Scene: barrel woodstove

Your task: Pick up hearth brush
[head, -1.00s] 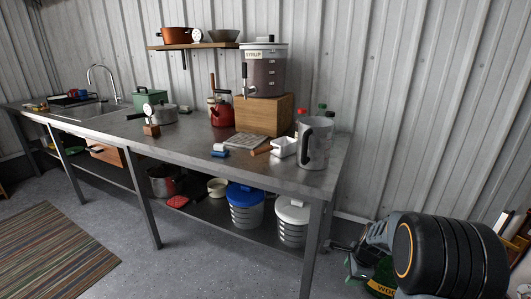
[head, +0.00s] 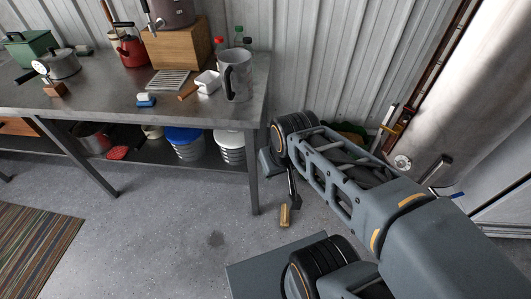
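A small tan block-like piece (head: 285,215) lies on the concrete floor right of the bench's front leg; I cannot tell for sure whether it is the hearth brush or part of it. My arm reaches in from the lower right, and my gripper (head: 293,198) points down beside the bench leg, close above the tan piece. The dark gripper parts are small and seen from behind, so the gap between the fingers and any contact with the piece are unclear. No other thing is clearly a hearth brush.
A steel workbench (head: 110,95) fills the left, with a metal pitcher (head: 237,85) near its right end and buckets on its lower shelf. Upright handles (head: 385,125) and a large pale cylinder (head: 475,90) stand at the right. A striped rug (head: 35,255) lies at lower left; floor between is open.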

